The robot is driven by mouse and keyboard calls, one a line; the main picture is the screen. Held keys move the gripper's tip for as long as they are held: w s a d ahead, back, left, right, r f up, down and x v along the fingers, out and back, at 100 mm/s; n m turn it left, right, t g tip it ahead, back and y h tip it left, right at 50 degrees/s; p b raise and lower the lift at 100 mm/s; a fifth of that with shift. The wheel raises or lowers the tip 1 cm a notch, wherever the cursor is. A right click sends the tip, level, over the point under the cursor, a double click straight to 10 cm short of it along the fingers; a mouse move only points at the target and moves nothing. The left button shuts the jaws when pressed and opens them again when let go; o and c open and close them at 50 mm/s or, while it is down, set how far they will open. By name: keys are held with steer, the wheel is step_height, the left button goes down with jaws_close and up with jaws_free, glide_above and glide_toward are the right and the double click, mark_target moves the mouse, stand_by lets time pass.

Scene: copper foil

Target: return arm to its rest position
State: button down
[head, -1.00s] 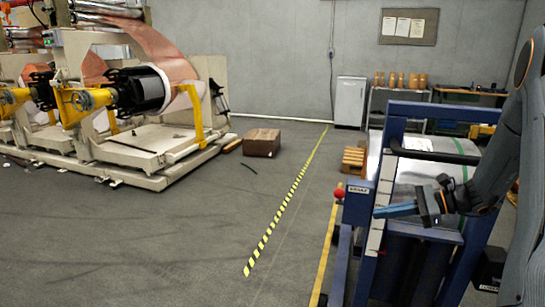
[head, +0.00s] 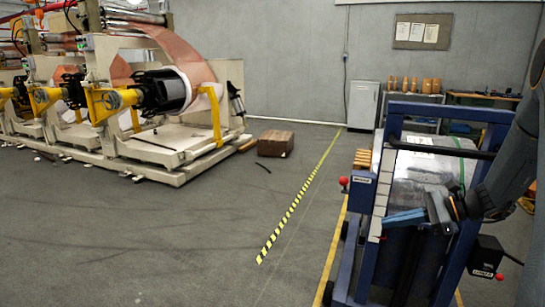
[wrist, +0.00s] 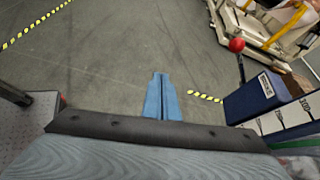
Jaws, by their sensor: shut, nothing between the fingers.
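My gripper (head: 404,218) is at the right side of the head view, in front of the blue frame that holds a silver roll. Its blue fingers point left and are closed together with nothing between them. In the wrist view my gripper (wrist: 161,80) shows as two blue fingers side by side, over the grey floor. My dark arm comes in from the right edge of the head view and partly hides the blue frame.
The blue frame (head: 365,246) with a red knob (head: 343,181) stands close to my gripper. Copper foil (head: 165,45) runs on a machine at the left. A brown box (head: 275,143) lies on the floor. The floor left of the striped line (head: 297,200) is mostly clear.

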steer(key=s+a+r+n+g+h+p, duration=0.1)
steer(key=s+a+r+n+h+p, duration=0.1)
steer(key=s+a+n, duration=0.3)
steer(key=s+a+r+n+g+h+p, duration=0.2)
steer(key=s+a+n+h, duration=0.3)
steer(key=s, duration=0.8)
steer(key=s+a+r+n+g+h+p, duration=0.2)
steer(key=s+a+n+h+p, duration=0.1)
steer(key=s+n, duration=0.7)
steer(key=shift+a+h, duration=0.7)
steer(key=shift+a, duration=0.4)
